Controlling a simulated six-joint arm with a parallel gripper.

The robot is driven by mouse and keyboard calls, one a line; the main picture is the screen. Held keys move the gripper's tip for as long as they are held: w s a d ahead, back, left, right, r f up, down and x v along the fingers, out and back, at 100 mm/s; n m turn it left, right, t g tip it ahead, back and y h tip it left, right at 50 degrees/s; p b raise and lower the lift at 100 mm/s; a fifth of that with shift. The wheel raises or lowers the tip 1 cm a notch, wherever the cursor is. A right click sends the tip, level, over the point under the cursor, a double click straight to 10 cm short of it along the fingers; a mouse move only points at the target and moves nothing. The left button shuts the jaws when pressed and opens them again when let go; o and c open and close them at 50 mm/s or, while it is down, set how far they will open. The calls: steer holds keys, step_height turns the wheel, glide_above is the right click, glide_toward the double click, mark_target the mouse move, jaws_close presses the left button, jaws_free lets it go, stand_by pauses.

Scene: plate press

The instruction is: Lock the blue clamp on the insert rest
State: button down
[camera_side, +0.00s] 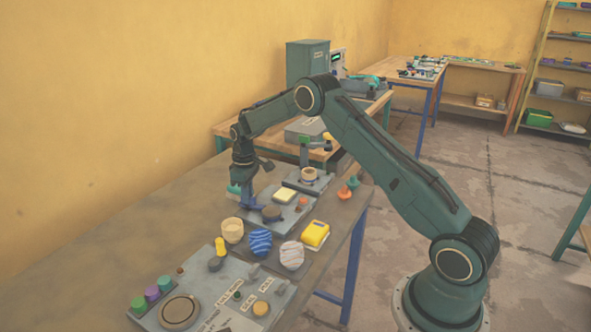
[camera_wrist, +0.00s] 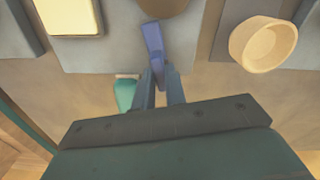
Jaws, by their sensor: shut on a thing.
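The blue clamp (camera_side: 251,203) stands at the near-left edge of a grey plate (camera_side: 262,226), beside a dark round piece (camera_side: 271,213). I take this plate and round piece to be the insert rest, but no label on it is readable. In the wrist view the blue clamp lever (camera_wrist: 153,42) points up toward the brown round piece (camera_wrist: 163,5), on the grey plate (camera_wrist: 105,58). My gripper (camera_side: 245,188) reaches down over the clamp. In the wrist view my gripper's fingers (camera_wrist: 158,76) are shut on the lever's near end. Whether the clamp is latched cannot be told.
A pale yellow block (camera_side: 284,195) lies on the plate. A teal object (camera_wrist: 125,93) is just left of my fingers. The table's left side is clear.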

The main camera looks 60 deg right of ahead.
steer(key=shift+m, duration=1.4)
steer(key=c, duration=1.4)
jaws_free()
steer(key=shift+c, duration=0.2)
steer(key=shift+r, duration=0.1)
step_height(320, 180, up, 14)
